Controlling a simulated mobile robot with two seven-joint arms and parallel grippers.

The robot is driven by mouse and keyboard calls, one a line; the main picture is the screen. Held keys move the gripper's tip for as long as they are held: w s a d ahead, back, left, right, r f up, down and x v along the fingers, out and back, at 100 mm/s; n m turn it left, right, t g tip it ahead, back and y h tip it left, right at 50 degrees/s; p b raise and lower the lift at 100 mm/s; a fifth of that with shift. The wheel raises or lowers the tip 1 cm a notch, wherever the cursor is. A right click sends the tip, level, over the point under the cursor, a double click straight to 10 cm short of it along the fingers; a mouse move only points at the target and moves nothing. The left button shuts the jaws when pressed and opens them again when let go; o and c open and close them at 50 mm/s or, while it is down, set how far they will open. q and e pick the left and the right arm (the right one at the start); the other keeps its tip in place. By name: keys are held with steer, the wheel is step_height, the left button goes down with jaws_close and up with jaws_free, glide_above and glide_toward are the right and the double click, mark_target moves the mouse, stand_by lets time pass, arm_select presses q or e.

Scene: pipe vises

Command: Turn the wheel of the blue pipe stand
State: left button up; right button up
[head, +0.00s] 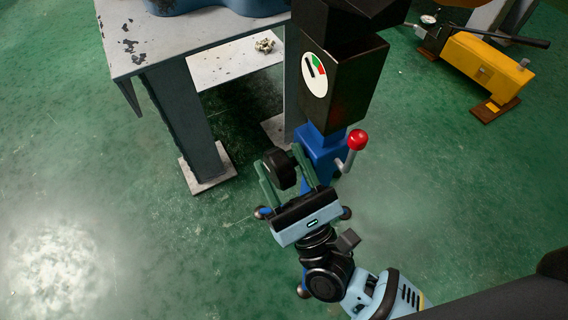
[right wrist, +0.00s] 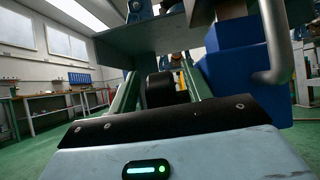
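The blue pipe stand (head: 318,147) stands right of centre in the head view, partly hidden under a black box. It fills the upper right of the right wrist view (right wrist: 246,77). A small black wheel (head: 280,168) sits at its left side. It also shows in the right wrist view (right wrist: 159,90). My right gripper (head: 283,164) is open, with one green finger on either side of the wheel. I cannot tell whether the fingers touch it. My left gripper is out of view.
A black box with a gauge (head: 314,74) tops the stand. A lever with a red knob (head: 357,140) sticks out at right, near my right gripper. A grey metal table (head: 190,40) stands at upper left, a yellow tool (head: 485,65) at upper right. Green floor is clear at left.

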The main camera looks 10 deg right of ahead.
mark_target(290, 182)
steer(key=shift+p+v, duration=0.35)
steer(key=shift+v, duration=3.55)
